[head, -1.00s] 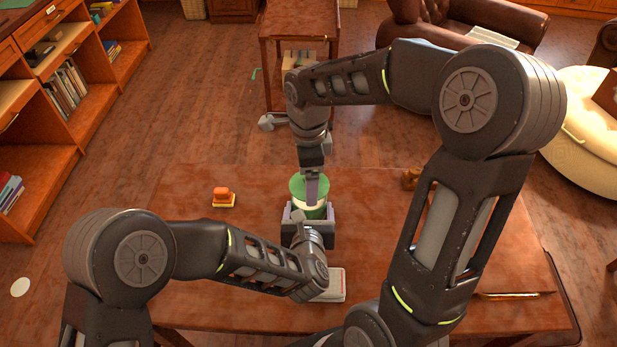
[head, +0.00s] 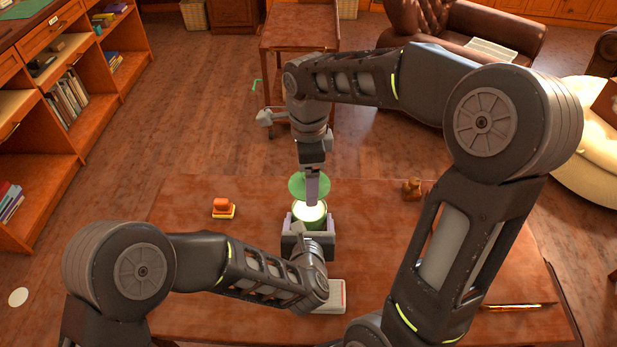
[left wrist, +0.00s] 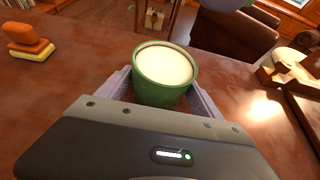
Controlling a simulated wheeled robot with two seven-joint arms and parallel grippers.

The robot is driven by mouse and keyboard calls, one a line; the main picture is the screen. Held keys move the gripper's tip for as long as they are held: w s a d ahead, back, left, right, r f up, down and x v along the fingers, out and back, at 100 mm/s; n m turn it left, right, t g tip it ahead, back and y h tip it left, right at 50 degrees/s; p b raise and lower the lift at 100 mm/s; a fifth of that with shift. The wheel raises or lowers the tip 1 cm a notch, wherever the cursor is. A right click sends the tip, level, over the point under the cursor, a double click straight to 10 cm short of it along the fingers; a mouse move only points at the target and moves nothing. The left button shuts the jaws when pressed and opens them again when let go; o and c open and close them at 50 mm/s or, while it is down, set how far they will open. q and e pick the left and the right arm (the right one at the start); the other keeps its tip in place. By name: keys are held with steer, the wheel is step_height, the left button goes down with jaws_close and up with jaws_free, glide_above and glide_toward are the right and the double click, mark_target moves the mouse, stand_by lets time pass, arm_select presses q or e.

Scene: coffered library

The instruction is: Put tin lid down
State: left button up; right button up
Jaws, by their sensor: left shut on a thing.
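The green tin (head: 297,221) stands on the table with its top open and its pale inside showing. It also shows in the left wrist view (left wrist: 163,92), between my left fingers. My left gripper (head: 309,228) is shut on the tin from the near side. The round green tin lid (head: 297,186) is up in the air above the tin, apart from its rim. My right gripper (head: 312,188) reaches down from the far side and is shut on the lid; its fingers partly cover the lid.
An orange-and-yellow block (head: 223,208) lies on the table (head: 180,260) to the left. A small brown figure (head: 412,187) stands to the right. A white-and-red book-like thing (head: 335,297) lies near my left wrist. The table's left part is mostly clear.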

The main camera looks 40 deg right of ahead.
steer(key=s+d+f+m, duration=0.3)
steer(key=s+d, duration=0.1)
steer(key=d, duration=0.6)
steer(key=n, duration=0.2)
glide_above(375, 203)
steer(key=shift+d+f+n, duration=0.1)
steer(key=shift+f+n, duration=0.3)
steer(key=shift+n, duration=0.1)
steer(key=shift+w, duration=0.1)
steer(key=shift+f, duration=3.1)
steer(key=shift+f, duration=1.9)
